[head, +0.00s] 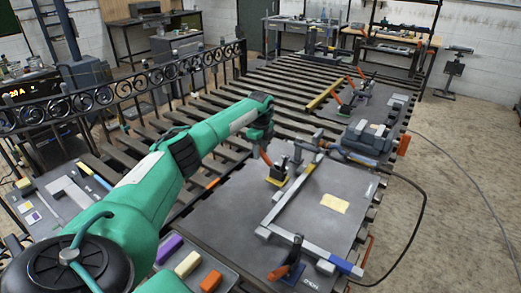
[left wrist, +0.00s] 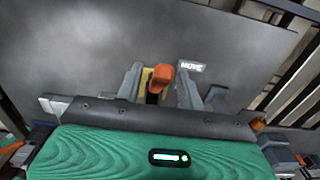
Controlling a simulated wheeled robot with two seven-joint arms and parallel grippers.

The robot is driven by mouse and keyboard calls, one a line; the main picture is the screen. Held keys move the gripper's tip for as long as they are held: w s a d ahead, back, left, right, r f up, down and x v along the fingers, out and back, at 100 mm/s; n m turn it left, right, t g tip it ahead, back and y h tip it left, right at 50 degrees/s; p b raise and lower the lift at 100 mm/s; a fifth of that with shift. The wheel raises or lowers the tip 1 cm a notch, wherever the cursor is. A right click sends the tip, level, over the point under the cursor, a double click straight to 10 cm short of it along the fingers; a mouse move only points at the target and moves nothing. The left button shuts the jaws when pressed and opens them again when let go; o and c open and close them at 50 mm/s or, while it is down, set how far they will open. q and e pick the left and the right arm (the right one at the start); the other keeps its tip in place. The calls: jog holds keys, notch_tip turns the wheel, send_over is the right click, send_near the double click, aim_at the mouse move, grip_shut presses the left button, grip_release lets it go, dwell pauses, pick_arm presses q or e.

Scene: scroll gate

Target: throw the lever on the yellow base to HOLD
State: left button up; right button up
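The lever on the yellow base stands on the grey plate; its yellow base (head: 276,180) shows in the head view, with its orange-red handle (head: 265,157) rising toward my left gripper (head: 264,138). In the left wrist view, the orange handle end (left wrist: 161,76) lies between the two separated grey fingers of my left gripper (left wrist: 158,84), with gaps beside it. A strip of yellow base (left wrist: 148,80) shows behind it. A white MOVE label (left wrist: 191,66) is by the right finger; I cannot see a HOLD label. My right gripper is not in view.
A grey bar frame (head: 290,194) and a pale yellow note (head: 335,203) are on the plate (head: 225,222). A black iron railing (head: 120,92) runs along the left. A black cable hangs at the right.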

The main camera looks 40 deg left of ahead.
pick_arm(q)
grip_shut()
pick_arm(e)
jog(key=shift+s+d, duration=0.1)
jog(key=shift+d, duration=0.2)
pick_arm(q)
jog(key=shift+r, duration=0.1)
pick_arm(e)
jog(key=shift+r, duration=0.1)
